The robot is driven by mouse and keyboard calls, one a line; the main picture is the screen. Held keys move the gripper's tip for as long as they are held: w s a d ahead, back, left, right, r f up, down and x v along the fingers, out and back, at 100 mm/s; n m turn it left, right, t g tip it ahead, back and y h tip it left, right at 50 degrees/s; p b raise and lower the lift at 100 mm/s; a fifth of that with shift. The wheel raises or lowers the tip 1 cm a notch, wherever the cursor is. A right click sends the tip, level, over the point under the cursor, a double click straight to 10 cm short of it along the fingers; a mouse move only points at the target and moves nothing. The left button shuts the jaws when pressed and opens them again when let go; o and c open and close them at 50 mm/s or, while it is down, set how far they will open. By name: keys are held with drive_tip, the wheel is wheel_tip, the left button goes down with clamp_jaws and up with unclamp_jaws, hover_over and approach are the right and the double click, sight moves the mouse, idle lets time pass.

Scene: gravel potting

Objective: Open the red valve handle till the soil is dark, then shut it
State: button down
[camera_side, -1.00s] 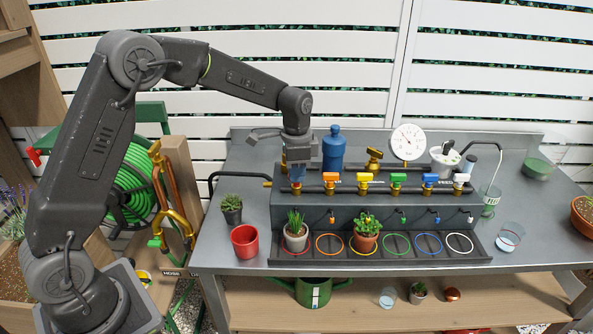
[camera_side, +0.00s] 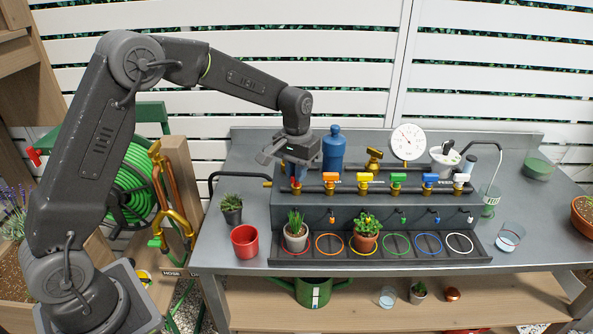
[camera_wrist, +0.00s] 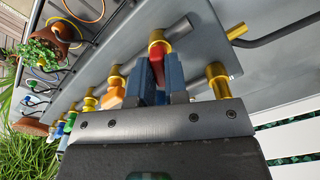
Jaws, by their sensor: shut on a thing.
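The red valve handle (camera_wrist: 157,68) is at the left end of the row of valves on the dark pipe. My gripper (camera_side: 299,178) is over that valve, its blue fingers on either side of the handle. In the wrist view my gripper (camera_wrist: 160,85) is shut on the handle. A pale pot (camera_side: 295,240) with a grassy plant stands in the red ring below the valve. Its soil is mostly hidden by the leaves, and its shade is too small to tell. No water stream can be made out there.
Orange (camera_side: 331,177), yellow (camera_side: 365,177), green (camera_side: 398,178) and blue (camera_side: 431,177) handles follow to the right. A terracotta pot (camera_side: 366,243) stands in the yellow ring. A red pot (camera_side: 245,242) stands left of the tray; a blue bottle (camera_side: 333,150) stands behind the pipe.

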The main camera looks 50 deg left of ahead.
drive_tip(key=n, duration=0.5)
drive_tip(key=shift+n, duration=0.4)
idle(0.3)
drive_tip(key=c, duration=1.1)
unclamp_jaws()
drive_tip(key=shift+c, duration=0.2)
drive_tip(key=shift+r, duration=0.1)
wheel_tip(320, 180, up, 14)
drive_tip(key=shift+f, duration=0.2)
